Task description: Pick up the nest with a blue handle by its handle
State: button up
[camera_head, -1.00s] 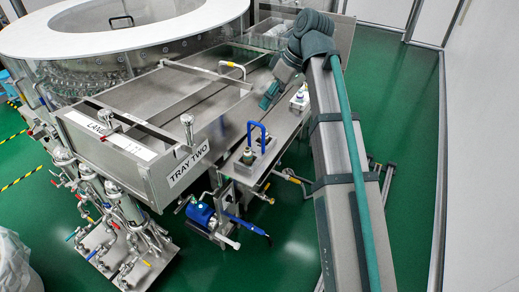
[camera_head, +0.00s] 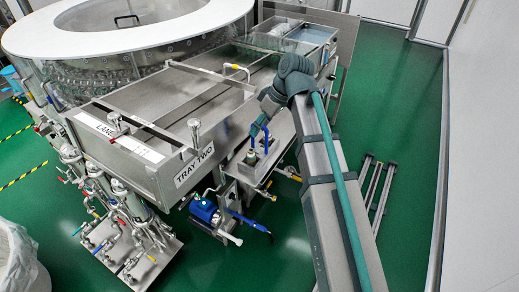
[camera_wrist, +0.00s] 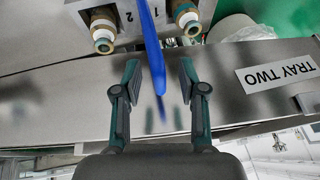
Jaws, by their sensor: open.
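The nest (camera_head: 257,160) with a blue handle sits on the metal side ledge beside the TRAY TWO panel in the head view. Its blue handle (camera_head: 266,136) stands up and is partly hidden by my gripper (camera_head: 254,130). In the wrist view the blue handle (camera_wrist: 152,45) runs down the picture between the two fingers of my gripper (camera_wrist: 160,72). The fingers are open, with a gap on both sides of the handle. The nest's metal block (camera_wrist: 125,13) carries the marks 1 and 2 and two brass-and-white fittings.
The TRAY TWO panel (camera_head: 194,165) stands left of the nest. A blue pump (camera_head: 204,210) and valve pipes are below. The round washer (camera_head: 125,28) fills the upper left. Green floor (camera_head: 410,140) is open to the right, with metal bars (camera_head: 378,185) there.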

grip_shut()
jog(key=shift+r, duration=0.15)
dwell(0.6)
